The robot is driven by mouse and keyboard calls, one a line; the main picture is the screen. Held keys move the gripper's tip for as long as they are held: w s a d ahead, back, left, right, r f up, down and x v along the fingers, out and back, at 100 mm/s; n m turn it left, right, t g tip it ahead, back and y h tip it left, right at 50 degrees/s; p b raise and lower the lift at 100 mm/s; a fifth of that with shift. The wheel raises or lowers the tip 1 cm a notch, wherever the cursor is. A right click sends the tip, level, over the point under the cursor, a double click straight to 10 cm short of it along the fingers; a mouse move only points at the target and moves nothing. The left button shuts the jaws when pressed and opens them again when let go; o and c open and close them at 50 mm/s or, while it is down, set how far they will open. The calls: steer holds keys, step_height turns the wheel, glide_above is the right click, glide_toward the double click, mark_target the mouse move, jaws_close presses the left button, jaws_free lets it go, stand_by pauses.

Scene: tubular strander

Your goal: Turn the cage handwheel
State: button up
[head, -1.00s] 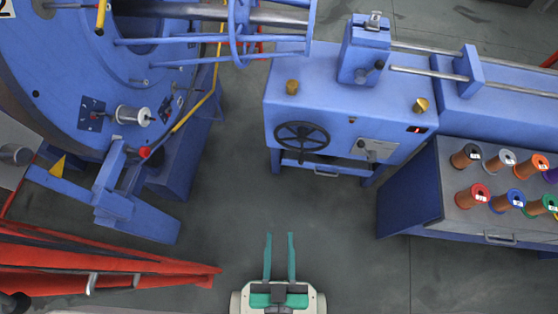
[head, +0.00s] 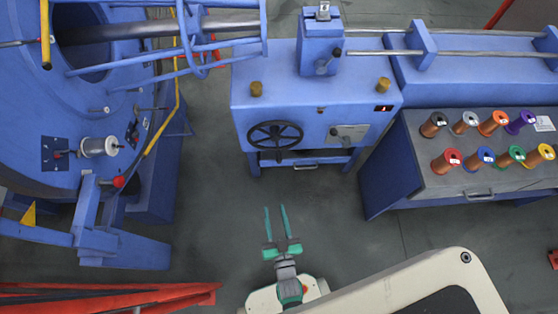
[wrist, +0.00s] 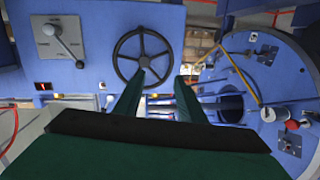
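The cage handwheel (head: 275,135) is a dark spoked wheel on the front of the blue machine cabinet (head: 330,110). In the wrist view the handwheel (wrist: 142,57) is whole and sits above and between my fingers. My gripper (head: 276,212) has two green fingers, parted and empty, pointing toward the cabinet. In the head view it is below the handwheel with a clear gap of floor between. In the wrist view the fingertips of my gripper (wrist: 160,78) overlap the wheel's lower rim in the picture, but I see no contact.
A lever on a grey plate (head: 347,133) is right of the wheel. A grey-topped bench (head: 440,185) with several coloured spools stands at the right. The large blue cage disc (head: 85,115) is at the left. A red barrier (head: 110,298) lies lower left. Grey floor is free between.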

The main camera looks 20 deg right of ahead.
mark_target(280, 163)
steer(key=w+d+f+m+h, duration=0.1)
steer(key=w+d+f, duration=0.2)
steer(key=w, duration=0.4)
steer(key=w+d+f, duration=0.2)
steer(key=w+d, duration=0.1)
steer(key=w, duration=0.5)
steer(key=w+d+f+m+h, duration=0.1)
steer(key=w+d+f, duration=0.2)
steer(key=w, duration=0.5)
steer(key=shift+d+f+m+t+h, duration=0.3)
steer(key=shift+f, duration=0.05)
steer(key=shift+s, duration=0.1)
jaws_close()
